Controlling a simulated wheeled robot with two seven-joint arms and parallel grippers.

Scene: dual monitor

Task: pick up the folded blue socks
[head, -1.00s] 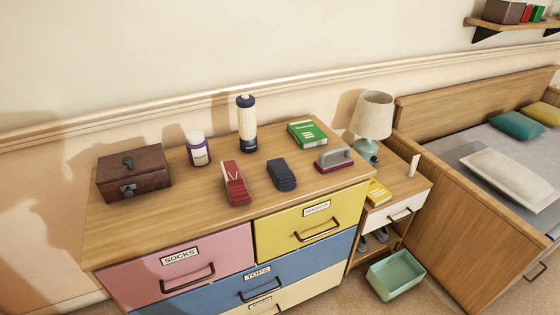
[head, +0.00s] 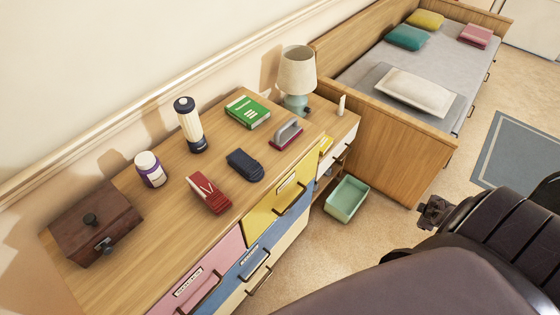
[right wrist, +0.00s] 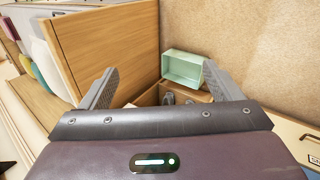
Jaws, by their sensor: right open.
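The folded blue socks (head: 245,165) are a small dark navy bundle lying on the wooden dresser top (head: 135,235), between a red folded bundle and a grey-handled brush-like item. My right arm comes in from the lower right of the head view. Its gripper (head: 435,212) is over the floor side, well to the right of the socks and apart from them. In the right wrist view my right gripper (right wrist: 160,84) is open with nothing between its fingers; the socks do not show there. My left gripper is not in view.
Near the socks are the red bundle (head: 209,194), brush-like item (head: 286,134), green book (head: 248,111), flask (head: 190,125) and pill bottle (head: 150,169). A brown box (head: 92,224) stands left. A lamp (head: 297,75) stands behind, and a mint bin (head: 346,199) is on the floor.

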